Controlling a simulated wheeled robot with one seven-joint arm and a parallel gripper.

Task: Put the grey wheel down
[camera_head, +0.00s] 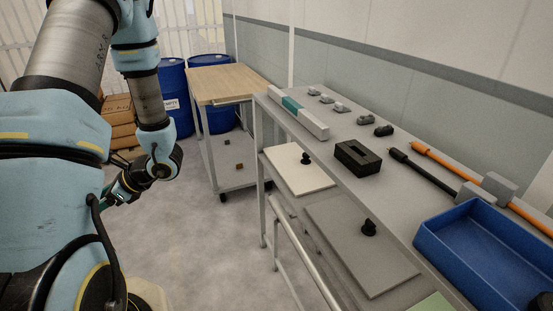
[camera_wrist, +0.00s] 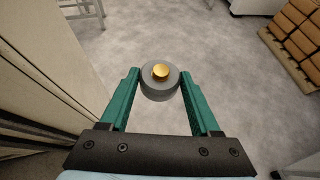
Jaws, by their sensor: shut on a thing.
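The grey wheel (camera_wrist: 158,91) is a short round grey disc with a brass-coloured hub in its middle, seen in the wrist view. My gripper (camera_wrist: 159,84) has green fingers, one on each side of the wheel, and is shut on it. The wheel is held in the air above the grey floor, with nothing directly beneath it but floor in that view. In the head view my gripper (camera_head: 112,197) is at the left, low beside my arm and partly hidden by it. The wheel cannot be made out there.
A grey bench (camera_head: 403,205) on the right holds a blue tray (camera_head: 440,250), a black slotted block (camera_head: 357,157) and several small grey parts. A wood-topped trolley (camera_head: 228,84), blue drums (camera_head: 175,95) and stacked boxes (camera_head: 120,125) stand behind. The middle floor is clear.

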